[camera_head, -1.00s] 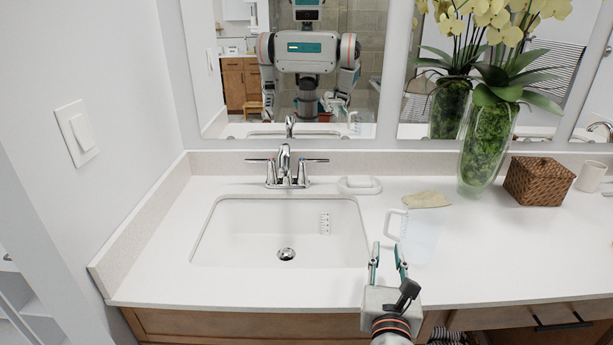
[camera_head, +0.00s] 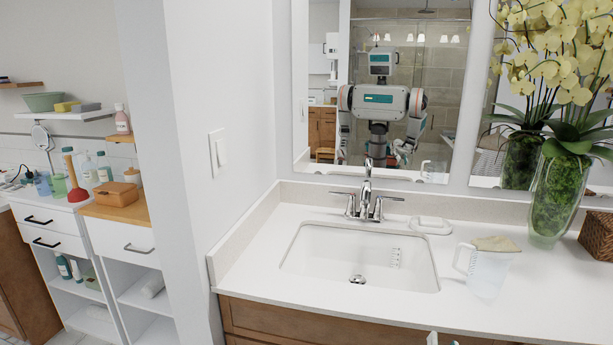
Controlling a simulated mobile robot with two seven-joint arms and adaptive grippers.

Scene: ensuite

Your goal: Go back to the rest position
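The tips of my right gripper (camera_head: 441,340) just show at the bottom edge, in front of the counter. The two tips look apart, with nothing seen between them; the rest of that gripper is cut off. My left gripper is not directly in view. My reflection (camera_head: 380,110) stands in the mirror, with arms bent at its sides; its grippers are too small to read. A clear measuring jug (camera_head: 487,274) stands on the counter right of the sink, apart from my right gripper.
The white counter (camera_head: 395,325) holds a sink (camera_head: 335,250), faucet (camera_head: 366,195), soap dish (camera_head: 432,226), glass vase (camera_head: 555,195) and wicker box (camera_head: 598,236). A wall end (camera_head: 215,100) stands left of it. Farther left are white drawers (camera_head: 55,243) and shelves with bottles.

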